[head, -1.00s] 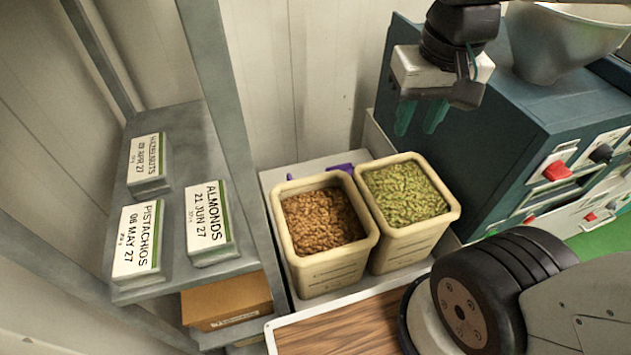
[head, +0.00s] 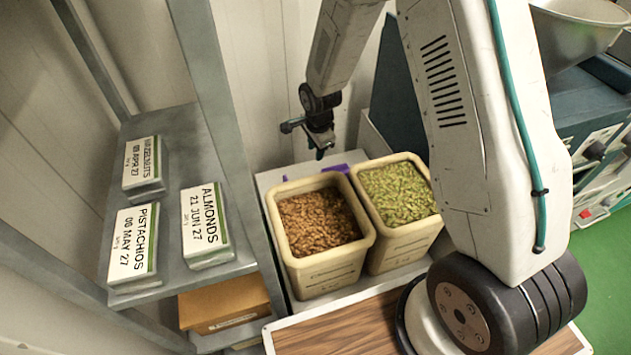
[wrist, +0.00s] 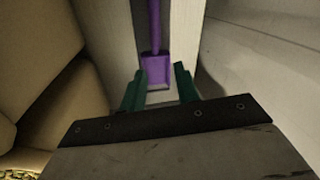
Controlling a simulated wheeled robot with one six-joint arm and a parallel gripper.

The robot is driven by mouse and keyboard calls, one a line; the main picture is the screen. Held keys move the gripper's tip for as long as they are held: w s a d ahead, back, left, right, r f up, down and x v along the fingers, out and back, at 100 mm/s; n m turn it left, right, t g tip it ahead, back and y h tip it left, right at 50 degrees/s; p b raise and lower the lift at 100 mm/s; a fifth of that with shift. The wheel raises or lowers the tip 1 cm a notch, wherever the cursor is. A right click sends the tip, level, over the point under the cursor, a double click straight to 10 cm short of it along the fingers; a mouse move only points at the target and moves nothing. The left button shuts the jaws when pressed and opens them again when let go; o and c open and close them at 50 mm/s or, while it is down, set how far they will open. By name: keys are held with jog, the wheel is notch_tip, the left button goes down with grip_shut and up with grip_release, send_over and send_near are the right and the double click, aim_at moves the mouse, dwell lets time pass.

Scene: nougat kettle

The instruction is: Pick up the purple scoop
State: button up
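The purple scoop (head: 336,170) lies on the pale surface behind the two tubs, mostly hidden by them in the head view. In the wrist view the scoop (wrist: 155,66) shows its square purple head near my fingertips and its handle running up the picture. My gripper (wrist: 160,77) has its two green fingers apart, with nothing clearly between them. The scoop's head is just beyond the fingertips, a little left of centre. In the head view my gripper (head: 319,152) is above the back edge of the tubs, close over the scoop.
A tub of brown nuts (head: 330,276) and a tub of green nuts (head: 405,250) stand in front of the scoop. A wall is close behind. A shelf (head: 180,270) with labelled boxes is at left, and a teal machine (head: 590,120) is at right.

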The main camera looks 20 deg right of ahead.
jog(key=f, duration=0.5)
jog(key=w+a+f+m, duration=0.1)
jog(key=f, duration=0.5)
jog(key=w+f+m, duration=0.1)
jog(key=f, duration=0.5)
jog(key=shift+w+a, duration=0.1)
jog(key=shift+a, duration=0.1)
jog(key=shift+r, duration=0.1)
grip_shut()
